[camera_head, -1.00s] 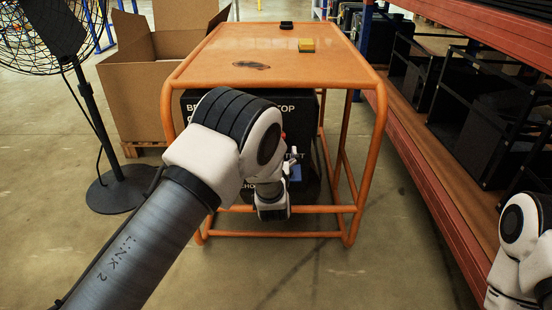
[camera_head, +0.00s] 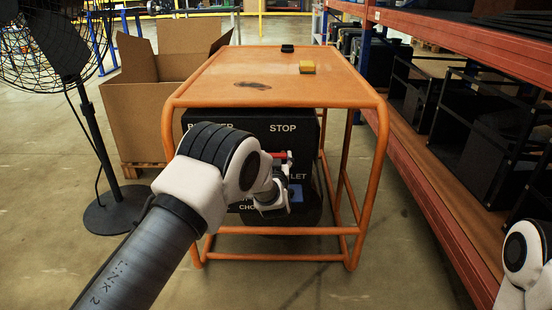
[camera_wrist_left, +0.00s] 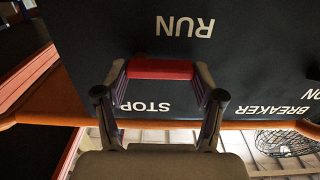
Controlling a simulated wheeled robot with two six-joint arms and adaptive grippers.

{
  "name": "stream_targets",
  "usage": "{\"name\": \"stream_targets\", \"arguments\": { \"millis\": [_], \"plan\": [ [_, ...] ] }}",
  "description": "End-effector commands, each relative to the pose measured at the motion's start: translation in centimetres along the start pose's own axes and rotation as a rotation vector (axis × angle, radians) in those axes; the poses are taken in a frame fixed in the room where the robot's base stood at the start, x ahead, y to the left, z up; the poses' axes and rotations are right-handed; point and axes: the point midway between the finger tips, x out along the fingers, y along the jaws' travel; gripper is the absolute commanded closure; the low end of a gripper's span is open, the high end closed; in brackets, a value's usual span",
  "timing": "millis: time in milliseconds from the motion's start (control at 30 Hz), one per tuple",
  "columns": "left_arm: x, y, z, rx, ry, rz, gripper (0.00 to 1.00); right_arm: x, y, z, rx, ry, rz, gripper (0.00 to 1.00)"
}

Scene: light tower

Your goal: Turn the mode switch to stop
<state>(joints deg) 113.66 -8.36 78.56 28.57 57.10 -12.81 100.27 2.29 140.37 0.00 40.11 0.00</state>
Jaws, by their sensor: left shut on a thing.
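The mode switch has a red handle (camera_wrist_left: 160,69) on a black panel (camera_wrist_left: 250,55), between the labels RUN and STOP, which appear upside down in the left wrist view. My left gripper (camera_wrist_left: 160,80) has one finger at each end of the red handle and is shut on it. In the head view my left gripper (camera_head: 282,168) is at the panel, below the word STOP, and a bit of red (camera_head: 277,155) shows beside it. My arm hides part of the panel's lettering. My right gripper is out of view; only part of my right arm shows at lower right.
A fan (camera_head: 97,150) and cardboard box (camera_head: 150,115) stand left. Orange shelving (camera_head: 420,185) stands right. The floor between frame and shelving is clear.

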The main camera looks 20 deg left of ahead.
Motion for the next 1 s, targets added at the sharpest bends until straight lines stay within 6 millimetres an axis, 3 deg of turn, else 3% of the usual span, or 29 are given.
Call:
{"name": "stream_targets", "arguments": {
  "millis": [467, 1000],
  "plan": [
    [0.0, 0.1, -0.6, 0.116, 0.001, 0.000, 0.66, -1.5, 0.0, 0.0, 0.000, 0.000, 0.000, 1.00],
    [0.0, 0.6, -1.4, 0.585, 0.001, 0.000, 0.66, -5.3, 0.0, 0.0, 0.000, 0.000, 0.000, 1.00]
  ]
}}
